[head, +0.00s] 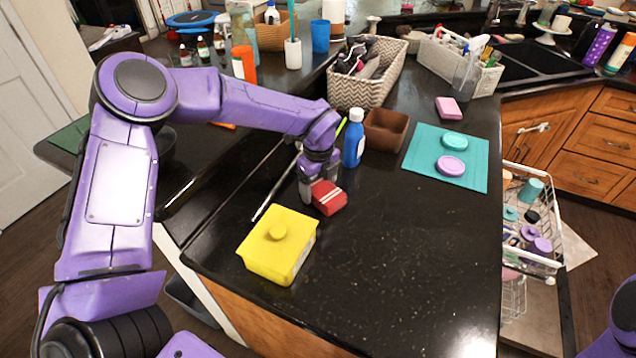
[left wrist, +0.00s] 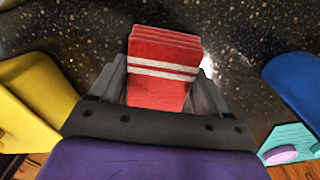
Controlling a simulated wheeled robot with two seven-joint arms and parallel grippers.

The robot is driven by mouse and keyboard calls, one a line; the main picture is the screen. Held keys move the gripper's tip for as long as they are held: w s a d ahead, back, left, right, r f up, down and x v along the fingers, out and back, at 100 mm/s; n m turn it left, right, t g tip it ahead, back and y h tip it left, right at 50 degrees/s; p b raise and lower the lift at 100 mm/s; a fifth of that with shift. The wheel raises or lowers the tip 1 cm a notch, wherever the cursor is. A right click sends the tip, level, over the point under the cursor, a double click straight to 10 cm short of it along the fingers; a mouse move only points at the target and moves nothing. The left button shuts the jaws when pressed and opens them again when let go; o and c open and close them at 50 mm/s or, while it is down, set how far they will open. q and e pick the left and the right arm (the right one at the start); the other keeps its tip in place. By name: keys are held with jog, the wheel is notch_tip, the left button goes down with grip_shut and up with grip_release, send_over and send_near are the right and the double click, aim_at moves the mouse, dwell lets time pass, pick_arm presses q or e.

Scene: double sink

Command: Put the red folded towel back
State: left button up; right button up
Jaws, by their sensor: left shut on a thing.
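The red folded towel (head: 329,199) has white stripes. It is at the black countertop (head: 400,240), between a yellow lidded box and a blue bottle. My left gripper (head: 319,190) points down at it and is shut on it. In the left wrist view the towel (left wrist: 162,65) sits between the two fingers of my left gripper (left wrist: 160,88), with its folded layers showing at the far end. I cannot tell whether the towel touches the counter. My right gripper is not in view; only a bit of purple arm shows at the lower right.
The yellow box (head: 277,247) stands just in front of the towel. The blue bottle (head: 354,140) and a brown box (head: 386,130) stand behind it. A teal mat (head: 470,180) lies to the right. The counter's front right is clear. An open dishwasher rack (head: 550,262) is beyond the edge.

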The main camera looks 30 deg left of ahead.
aim_at(318, 185)
pick_arm(q)
jog(key=o, duration=1)
jog(key=shift+f, duration=0.1)
jog(key=shift+r, duration=0.6)
notch_tip(318, 185, up, 11)
jog(key=shift+r+b, duration=0.1)
jog(key=shift+b, duration=1.05)
